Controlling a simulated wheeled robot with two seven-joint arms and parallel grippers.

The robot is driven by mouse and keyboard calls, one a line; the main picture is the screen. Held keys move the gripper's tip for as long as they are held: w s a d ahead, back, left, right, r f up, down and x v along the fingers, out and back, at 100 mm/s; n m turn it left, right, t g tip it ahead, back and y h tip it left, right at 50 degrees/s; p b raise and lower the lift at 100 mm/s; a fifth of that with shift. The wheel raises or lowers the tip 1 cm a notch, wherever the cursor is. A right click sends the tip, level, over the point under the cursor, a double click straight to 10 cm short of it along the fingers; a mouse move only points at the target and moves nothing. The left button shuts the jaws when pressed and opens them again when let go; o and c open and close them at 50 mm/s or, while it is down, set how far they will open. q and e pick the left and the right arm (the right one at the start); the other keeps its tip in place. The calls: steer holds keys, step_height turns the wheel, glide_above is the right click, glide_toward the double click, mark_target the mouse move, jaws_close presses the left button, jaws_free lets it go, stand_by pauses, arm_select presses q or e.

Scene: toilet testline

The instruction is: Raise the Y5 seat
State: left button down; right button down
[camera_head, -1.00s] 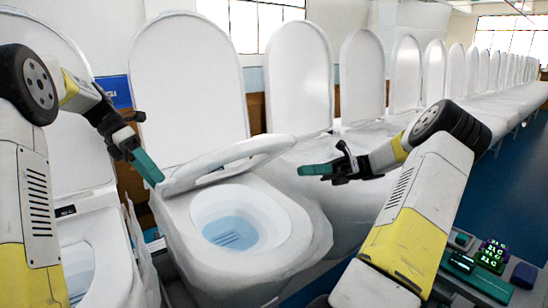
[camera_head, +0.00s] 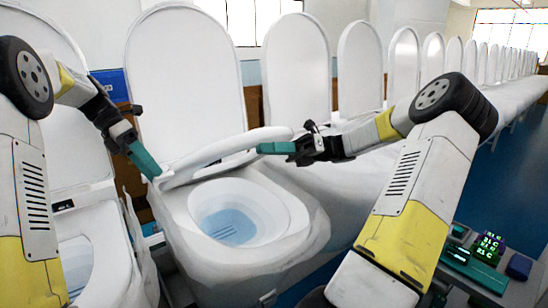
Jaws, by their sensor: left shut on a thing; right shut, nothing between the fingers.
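The white toilet seat (camera_head: 235,143) is tilted part way up above the front toilet bowl (camera_head: 292,212), with a gap under its front rim. Its lid (camera_head: 183,85) stands upright behind it. My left gripper (camera_head: 146,162) is shut, its teal fingertips at the seat's left rear edge near the hinge; what lies between them is hard to see. My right gripper (camera_head: 274,148) is shut and empty, its teal fingertips at the seat's raised right end. Whether they touch it is unclear. No Y5 label is readable.
A neighbouring toilet (camera_head: 105,240) stands close on the left. A row of toilets with raised lids (camera_head: 297,75) runs off to the right. Small devices with green displays (camera_head: 490,243) sit at lower right. Blue floor (camera_head: 500,190) is clear on the right.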

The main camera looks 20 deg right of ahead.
mark_target(265, 141)
steer(key=shift+r, duration=0.1)
steer(key=shift+w+a+r, duration=0.2)
steer(key=shift+w+r, duration=0.35)
steer(key=shift+r, duration=0.3)
arm_select(q)
steer(key=shift+d+f, duration=0.1)
steer(key=shift+f, duration=0.05)
arm_select(e)
steer(key=shift+w+r+m, duration=0.2)
steer(key=shift+r+m, duration=0.15)
steer(key=shift+m, duration=0.05)
arm_select(q)
steer(key=shift+c, duration=0.8)
jaws_free()
steer(key=shift+o, duration=0.2)
arm_select(e)
steer(key=shift+f, duration=0.1)
